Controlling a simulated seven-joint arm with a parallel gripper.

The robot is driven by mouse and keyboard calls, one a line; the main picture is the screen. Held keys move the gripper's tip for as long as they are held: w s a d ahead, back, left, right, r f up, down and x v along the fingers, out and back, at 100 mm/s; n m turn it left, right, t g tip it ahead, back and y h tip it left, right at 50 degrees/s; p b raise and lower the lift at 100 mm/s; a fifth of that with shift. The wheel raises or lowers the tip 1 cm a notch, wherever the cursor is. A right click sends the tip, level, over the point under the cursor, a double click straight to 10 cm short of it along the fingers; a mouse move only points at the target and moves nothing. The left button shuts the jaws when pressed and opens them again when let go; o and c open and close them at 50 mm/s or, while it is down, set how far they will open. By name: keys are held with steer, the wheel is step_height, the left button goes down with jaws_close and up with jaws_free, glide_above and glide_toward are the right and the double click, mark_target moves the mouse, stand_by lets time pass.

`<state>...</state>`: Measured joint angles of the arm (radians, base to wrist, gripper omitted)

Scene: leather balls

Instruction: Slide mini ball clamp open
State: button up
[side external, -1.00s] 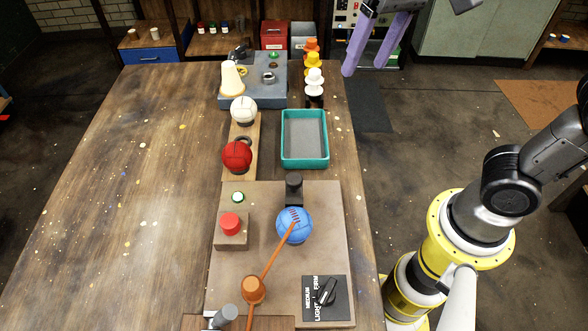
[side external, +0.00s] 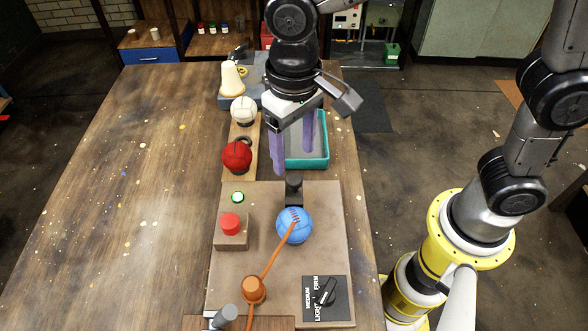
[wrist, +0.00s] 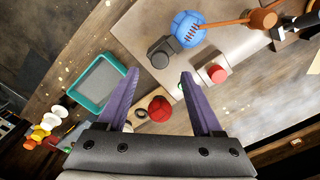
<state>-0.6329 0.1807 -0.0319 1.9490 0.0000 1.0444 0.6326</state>
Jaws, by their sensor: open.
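In the wrist view the black piece lies ahead, between the lines of the fingertips (wrist: 160,74). The clamp's inner jaw contact is hidden.
A red button (side external: 230,224) on a block and an orange mallet-like tool (side external: 254,290) are on the plate. A dial panel (side external: 324,298) is at its near right. Red (side external: 237,157) and white (side external: 244,111) balls stand left of my gripper. A teal tray (side external: 325,163) lies behind the fingers.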

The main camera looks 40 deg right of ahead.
mark_target(294, 178)
step_height(294, 178, down, 6)
steer(key=shift+f, duration=0.1)
stand_by(0.4)
jaws_close()
stand_by(1.2)
